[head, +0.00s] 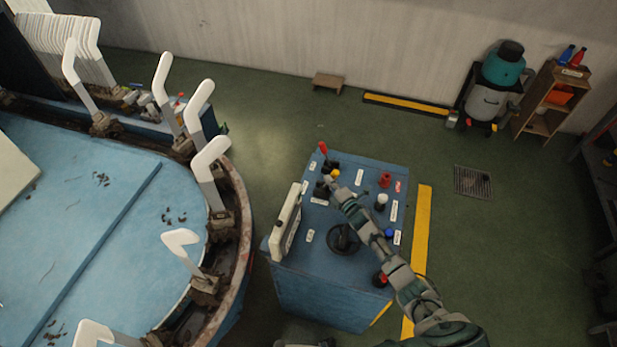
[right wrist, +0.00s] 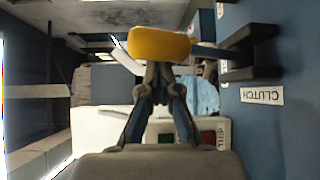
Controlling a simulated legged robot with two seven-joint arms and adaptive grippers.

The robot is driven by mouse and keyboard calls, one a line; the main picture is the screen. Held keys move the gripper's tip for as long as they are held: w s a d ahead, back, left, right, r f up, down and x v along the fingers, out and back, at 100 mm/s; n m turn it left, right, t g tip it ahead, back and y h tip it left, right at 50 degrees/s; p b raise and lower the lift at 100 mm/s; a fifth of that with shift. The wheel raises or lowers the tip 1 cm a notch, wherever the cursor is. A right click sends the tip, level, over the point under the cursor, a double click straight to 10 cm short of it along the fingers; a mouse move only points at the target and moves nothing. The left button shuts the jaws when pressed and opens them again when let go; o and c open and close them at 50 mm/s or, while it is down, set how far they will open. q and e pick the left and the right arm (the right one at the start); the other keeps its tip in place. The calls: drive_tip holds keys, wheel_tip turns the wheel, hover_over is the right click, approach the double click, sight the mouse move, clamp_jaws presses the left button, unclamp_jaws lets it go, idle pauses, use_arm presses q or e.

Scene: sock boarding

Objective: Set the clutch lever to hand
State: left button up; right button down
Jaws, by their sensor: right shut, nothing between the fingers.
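The clutch lever has a yellow grip (head: 336,172) and stands at the far side of the blue control console (head: 310,285). In the right wrist view its yellow grip (right wrist: 158,44) lies across the picture, on a dark stem running to a black bracket (right wrist: 250,52). A white CLUTCH label (right wrist: 262,95) is beside the bracket. My right gripper (head: 329,182) is shut and empty. Its fingertips (right wrist: 158,68) are right at the yellow grip, not around it; whether they touch is unclear. My left gripper is not in view.
A red-knobbed lever (head: 323,148) stands near the clutch lever. A black handwheel (head: 343,239), red button (head: 385,179) and tilted white panel (head: 286,222) are on the console. The round blue machine with white sock forms (head: 211,158) is at left.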

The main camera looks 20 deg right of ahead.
drive_tip(key=shift+d+f, duration=0.1)
drive_tip(key=shift+d, duration=0.25)
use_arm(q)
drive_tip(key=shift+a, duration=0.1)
use_arm(e)
drive_tip(key=v, duration=1.1)
drive_tip(key=shift+s+a, duration=0.35)
drive_tip(key=shift+s, duration=0.1)
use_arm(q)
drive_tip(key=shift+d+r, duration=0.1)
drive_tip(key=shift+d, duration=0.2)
use_arm(e)
drive_tip(key=shift+d, duration=0.3)
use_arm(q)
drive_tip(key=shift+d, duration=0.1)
